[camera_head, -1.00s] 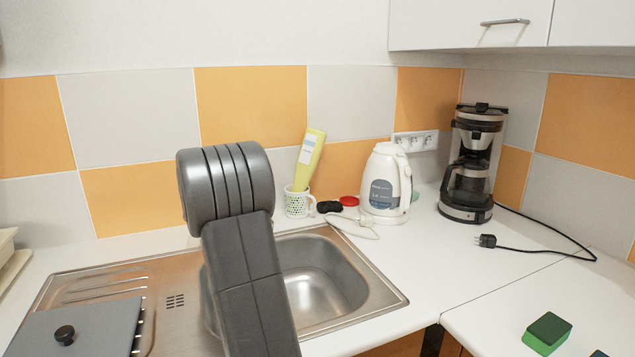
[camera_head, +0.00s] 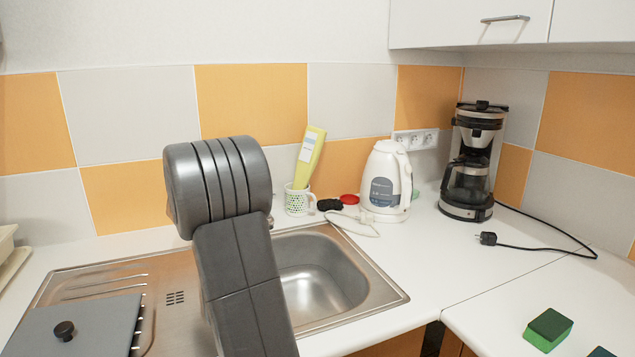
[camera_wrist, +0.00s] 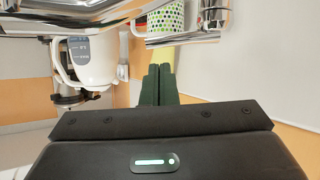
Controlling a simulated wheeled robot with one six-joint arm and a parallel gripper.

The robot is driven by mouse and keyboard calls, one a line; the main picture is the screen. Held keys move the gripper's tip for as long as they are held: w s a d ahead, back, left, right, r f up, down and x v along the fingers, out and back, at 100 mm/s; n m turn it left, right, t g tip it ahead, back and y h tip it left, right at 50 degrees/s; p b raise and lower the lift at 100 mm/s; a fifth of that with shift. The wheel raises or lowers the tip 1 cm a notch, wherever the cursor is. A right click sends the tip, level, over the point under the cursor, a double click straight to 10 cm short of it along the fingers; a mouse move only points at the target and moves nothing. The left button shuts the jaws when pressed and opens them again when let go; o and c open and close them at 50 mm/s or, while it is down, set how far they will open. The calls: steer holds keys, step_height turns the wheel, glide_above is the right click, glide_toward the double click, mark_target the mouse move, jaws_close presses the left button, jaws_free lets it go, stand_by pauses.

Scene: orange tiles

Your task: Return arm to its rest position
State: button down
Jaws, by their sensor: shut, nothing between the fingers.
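My arm (camera_head: 236,240) rises in front of the sink in the head view and hides part of the basin. My gripper is out of sight in the head view. In the wrist view my gripper's dark green fingers (camera_wrist: 159,70) are together, with nothing between them. The wrist view is upside down. The white kettle (camera_wrist: 92,60) and the dotted cup (camera_wrist: 165,17) show beyond the fingers.
The steel sink (camera_head: 385,290) has a grey lidded board (camera_head: 95,318) on its left. The cup (camera_head: 298,205), kettle (camera_head: 385,190) and coffee maker (camera_head: 466,165) stand along the wall. A green sponge (camera_head: 548,328) lies front right. The countertop (camera_head: 440,270) has clear room.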

steer(key=v, duration=1)
steer(key=r+p+x, duration=0.1)
steer(key=p+x, duration=0.4)
steer(key=x, duration=0.8)
steer(key=shift+w+f+n, duration=0.15)
steer(key=shift+w+n, duration=0.15)
steer(key=shift+w, duration=0.15)
steer(key=h+p, duration=0.1)
steer(key=p, duration=0.5)
steer(key=r+n+g+p, duration=0.1)
steer(key=p, duration=0.6)
steer(key=shift+w+a+r+n+h, duration=0.15)
steer(key=shift+w+a+n+h, duration=0.15)
steer(key=shift+a+h, duration=0.1)
steer(key=s+a+r+b, duration=0.1)
steer(key=a+r+b, duration=0.2)
steer(key=a+r, duration=0.1)
steer(key=shift+s+r, duration=0.4)
steer(key=shift+r, duration=0.15)
steer(key=shift+d, duration=0.1)
